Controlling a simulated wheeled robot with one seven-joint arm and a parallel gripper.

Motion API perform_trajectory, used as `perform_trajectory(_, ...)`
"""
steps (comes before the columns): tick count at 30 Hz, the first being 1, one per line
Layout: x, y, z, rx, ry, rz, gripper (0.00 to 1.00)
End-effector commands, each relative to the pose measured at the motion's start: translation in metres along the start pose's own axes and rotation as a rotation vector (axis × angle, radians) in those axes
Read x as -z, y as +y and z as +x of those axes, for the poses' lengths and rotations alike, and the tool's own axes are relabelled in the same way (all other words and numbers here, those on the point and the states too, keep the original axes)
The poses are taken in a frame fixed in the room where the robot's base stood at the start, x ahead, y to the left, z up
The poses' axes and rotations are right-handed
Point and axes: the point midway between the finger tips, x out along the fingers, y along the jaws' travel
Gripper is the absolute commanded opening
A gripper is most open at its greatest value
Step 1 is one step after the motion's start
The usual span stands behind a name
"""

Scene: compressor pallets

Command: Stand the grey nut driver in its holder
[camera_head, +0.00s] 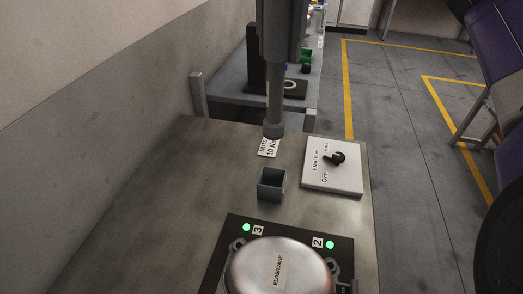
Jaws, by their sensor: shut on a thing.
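The grey nut driver (274,95) hangs upright in the air, its round socket end pointing down. My gripper (282,18) is at the top edge, mostly cut off by the frame, and is shut on the nut driver's thicker upper part. The holder (271,185) is a small dark square cup with an open top, standing on the metal bench. The nut driver's lower end appears above and slightly behind the cup in the picture, apart from it. It overlaps a white label (268,148) reading NUTS 10 Nm.
A switch box (333,180) with a black knob stands right of the cup. A round metal compressor (278,268) sits on a dark plate in front, with green lights beside numbers 2 and 3. Bare bench (170,220) lies to the left. Another table stands behind.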

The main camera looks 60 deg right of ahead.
Motion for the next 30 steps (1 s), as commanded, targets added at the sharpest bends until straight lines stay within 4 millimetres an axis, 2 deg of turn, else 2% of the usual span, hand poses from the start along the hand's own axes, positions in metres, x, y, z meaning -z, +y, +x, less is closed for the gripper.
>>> perform_trajectory(15, 0.0, -0.001, 0.118, 0.002, 0.001, 0.0, 0.0)
perform_trajectory(19, 0.0, -0.001, 0.137, 0.002, 0.001, 0.0, 0.0)
perform_trajectory(26, 0.0, -0.001, 0.153, 0.001, 0.0, 0.0, 0.0)
perform_trajectory(30, 0.0, -0.001, 0.174, 0.002, 0.001, 0.001, 0.0)
